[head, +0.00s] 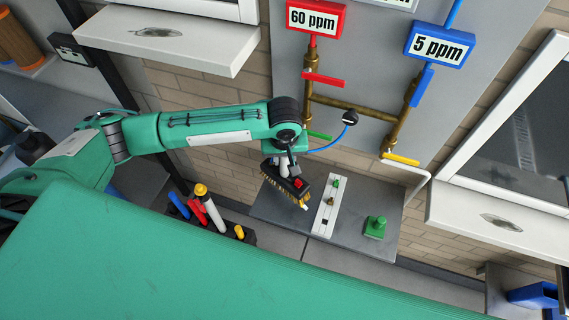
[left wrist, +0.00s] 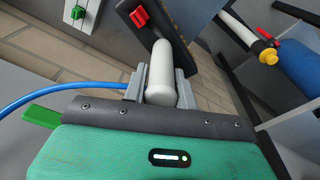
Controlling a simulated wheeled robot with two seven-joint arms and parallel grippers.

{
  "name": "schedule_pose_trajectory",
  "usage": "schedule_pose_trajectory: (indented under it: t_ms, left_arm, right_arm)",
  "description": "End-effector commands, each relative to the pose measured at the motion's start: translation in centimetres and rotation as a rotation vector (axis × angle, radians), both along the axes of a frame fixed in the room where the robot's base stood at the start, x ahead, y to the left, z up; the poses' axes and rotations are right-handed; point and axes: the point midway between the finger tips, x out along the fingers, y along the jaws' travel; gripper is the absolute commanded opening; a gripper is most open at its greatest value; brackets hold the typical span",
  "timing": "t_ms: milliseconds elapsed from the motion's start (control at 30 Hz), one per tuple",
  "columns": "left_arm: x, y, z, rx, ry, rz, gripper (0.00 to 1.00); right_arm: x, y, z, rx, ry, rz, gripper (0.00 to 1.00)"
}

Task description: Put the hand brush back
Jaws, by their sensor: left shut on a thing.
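The hand brush (head: 284,186) is a dark block with yellow bristles along its lower edge, a red part on top and a pale grey handle. My left gripper (head: 284,163) is shut on that handle and holds the brush over the left part of the grey shelf. In the left wrist view, the grey fingers (left wrist: 161,90) sit on both sides of the pale handle (left wrist: 162,72). The dark brush head (left wrist: 150,28) with its red part extends beyond them. My right gripper is not in view.
A white strip (head: 325,207) with small fittings and a green piece (head: 375,227) stand on the grey shelf (head: 348,238). A black rack (head: 233,225) with blue, red, white and yellow items is to the left. Brass pipes (head: 353,106) with coloured handles run above.

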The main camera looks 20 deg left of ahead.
Motion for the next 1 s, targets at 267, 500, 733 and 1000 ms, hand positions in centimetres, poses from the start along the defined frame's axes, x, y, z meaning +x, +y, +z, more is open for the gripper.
schedule_pose_trajectory:
  t_ms: [267,500,733,1000]
  left_arm:
    - [0.0,-0.1,-3.1,-0.001,0.000,0.000,0.07]
    - [0.0,-0.1,-4.2,-0.002,-0.003,-0.001,0.07]
    - [0.0,-0.1,-4.4,-0.001,-0.002,-0.001,0.07]
    - [0.0,0.0,-4.5,0.000,0.000,-0.001,0.50]
  right_arm:
    - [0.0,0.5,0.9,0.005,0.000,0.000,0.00]
    - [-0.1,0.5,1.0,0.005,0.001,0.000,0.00]
    - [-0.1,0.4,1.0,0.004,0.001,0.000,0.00]
    - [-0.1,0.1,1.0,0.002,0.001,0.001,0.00]
